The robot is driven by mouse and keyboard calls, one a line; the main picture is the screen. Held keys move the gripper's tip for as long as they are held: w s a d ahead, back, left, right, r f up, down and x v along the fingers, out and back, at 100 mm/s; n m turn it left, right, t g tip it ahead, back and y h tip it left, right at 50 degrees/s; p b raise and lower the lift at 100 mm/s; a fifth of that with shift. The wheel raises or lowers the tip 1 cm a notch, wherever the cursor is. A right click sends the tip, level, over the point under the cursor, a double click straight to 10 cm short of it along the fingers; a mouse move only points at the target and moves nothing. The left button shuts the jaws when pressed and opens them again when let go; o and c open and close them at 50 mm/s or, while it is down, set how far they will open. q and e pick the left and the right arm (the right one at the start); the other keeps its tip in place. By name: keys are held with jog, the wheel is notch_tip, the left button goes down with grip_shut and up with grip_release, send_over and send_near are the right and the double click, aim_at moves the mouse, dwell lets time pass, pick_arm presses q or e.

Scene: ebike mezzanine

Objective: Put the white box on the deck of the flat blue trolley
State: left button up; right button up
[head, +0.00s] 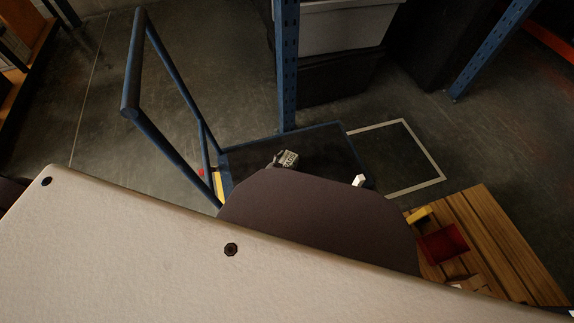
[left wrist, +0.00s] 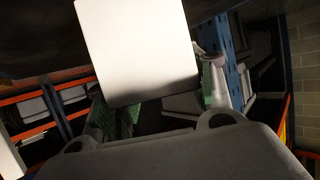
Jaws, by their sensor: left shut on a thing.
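The white box (left wrist: 140,50) fills the upper middle of the left wrist view, held up in front of my left gripper (left wrist: 155,108). That gripper is shut on it; the box hides most of the fingertips. In the head view a small part of my left gripper (head: 287,159) shows over the trolley deck, the rest hidden by my own arm. A small white piece (head: 358,180) beside it may be the box's corner. The flat blue trolley (head: 325,137) has a dark deck, its near part hidden, and a blue push handle at the left. My right gripper is not in view.
A blue rack post (head: 287,65) stands close behind the deck, with a grey tote (head: 335,27) above a black bin (head: 325,78). A white-outlined floor square (head: 425,160) lies right of the trolley. A wooden slatted surface (head: 500,245) holds a red bin (head: 443,244) at lower right.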

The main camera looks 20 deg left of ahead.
pick_arm(q)
jog(key=shift+f+b, duration=0.55)
jog(key=shift+f, duration=0.3)
jog(key=shift+f, duration=0.15)
jog(key=o, duration=1.1)
jog(key=shift+o, duration=0.2)
jog(key=shift+r, duration=0.2)
